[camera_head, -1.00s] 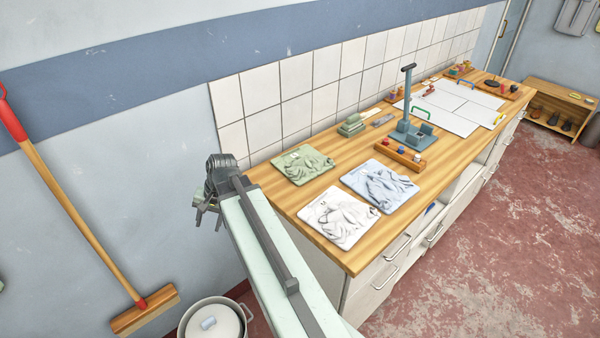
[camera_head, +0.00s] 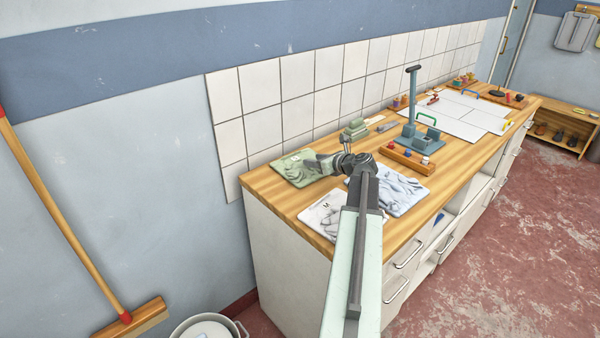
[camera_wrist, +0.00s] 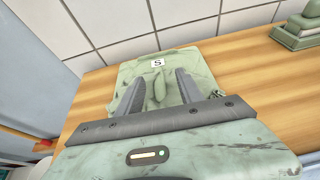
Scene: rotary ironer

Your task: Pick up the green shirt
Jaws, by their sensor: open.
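The green shirt (camera_head: 292,168) lies flat and rumpled on the wooden counter, at its near left end by the tiled wall. In the wrist view the green shirt (camera_wrist: 190,62) spreads out ahead of my gripper, with a small white label marked S near its far edge. My gripper (camera_wrist: 157,84) is open, its two grey fingers apart over the shirt with a raised fold showing between them. In the head view my gripper (camera_head: 318,163) is over the shirt's right side and hides part of it. I cannot tell whether the fingers touch the cloth.
A white shirt (camera_head: 324,217) and a light blue shirt (camera_head: 405,192) lie beside it on the counter (camera_head: 268,187), partly behind my arm. A green folded stack (camera_head: 355,129) and a blue-grey press stand (camera_head: 412,120) stand farther along. The tiled wall (camera_head: 262,122) borders the back.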

